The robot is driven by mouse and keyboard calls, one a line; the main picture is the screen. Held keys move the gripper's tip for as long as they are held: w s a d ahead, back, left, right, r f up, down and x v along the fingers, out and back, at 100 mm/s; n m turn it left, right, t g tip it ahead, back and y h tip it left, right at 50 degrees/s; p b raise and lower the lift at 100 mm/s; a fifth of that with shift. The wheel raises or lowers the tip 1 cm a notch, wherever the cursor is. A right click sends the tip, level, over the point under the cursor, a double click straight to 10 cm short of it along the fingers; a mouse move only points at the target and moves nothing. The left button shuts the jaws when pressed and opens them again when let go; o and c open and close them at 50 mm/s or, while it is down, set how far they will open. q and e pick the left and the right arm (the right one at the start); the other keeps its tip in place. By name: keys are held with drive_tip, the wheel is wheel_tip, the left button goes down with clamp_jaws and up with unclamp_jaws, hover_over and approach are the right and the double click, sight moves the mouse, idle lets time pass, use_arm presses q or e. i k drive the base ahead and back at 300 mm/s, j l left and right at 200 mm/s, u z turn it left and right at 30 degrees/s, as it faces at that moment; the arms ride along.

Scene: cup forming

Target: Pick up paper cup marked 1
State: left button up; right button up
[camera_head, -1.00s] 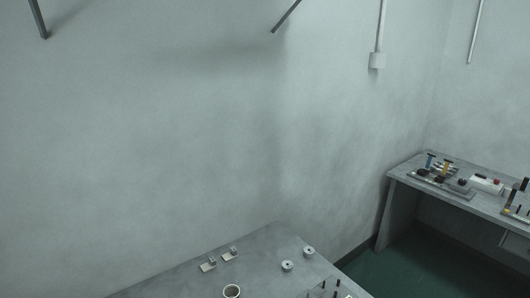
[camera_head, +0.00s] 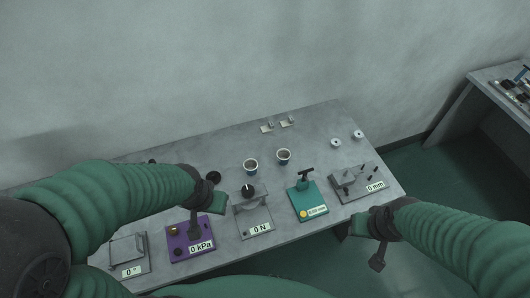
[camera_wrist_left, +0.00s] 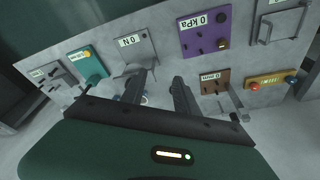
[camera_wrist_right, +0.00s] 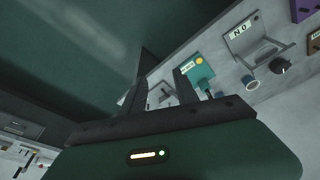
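Two small paper cups with pale rims and dark blue sides stand upright on the grey table, one left (camera_head: 250,167) and one right (camera_head: 284,156); no number is readable on either. My left gripper (camera_head: 195,224) hangs over the purple 0 kPa device, in front and to the left of the cups. Its fingers are apart and empty in the left wrist view (camera_wrist_left: 163,78). My right gripper (camera_head: 378,258) is beyond the table's front right edge, far from the cups. Its fingers are apart and empty in the right wrist view (camera_wrist_right: 160,80).
Labelled devices line the table's front: purple 0 kPa (camera_head: 178,243), grey 0 N (camera_head: 253,215), teal (camera_head: 307,202) and grey 0 mm (camera_head: 360,184). Small white discs (camera_head: 336,142) and metal pieces (camera_head: 267,127) lie behind. Another table (camera_head: 487,84) stands far right. Bare tabletop surrounds the cups.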

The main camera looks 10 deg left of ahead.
sight(283, 155)
drive_tip(key=i+u, duration=0.1)
drive_tip(key=u, duration=0.4)
drive_tip(key=i+l+u, duration=0.1)
drive_tip(key=u, duration=0.35)
drive_tip(key=i+l+u, duration=0.1)
drive_tip(key=u, duration=0.4)
drive_tip(key=i+l+u, duration=0.1)
drive_tip(key=u, duration=0.4)
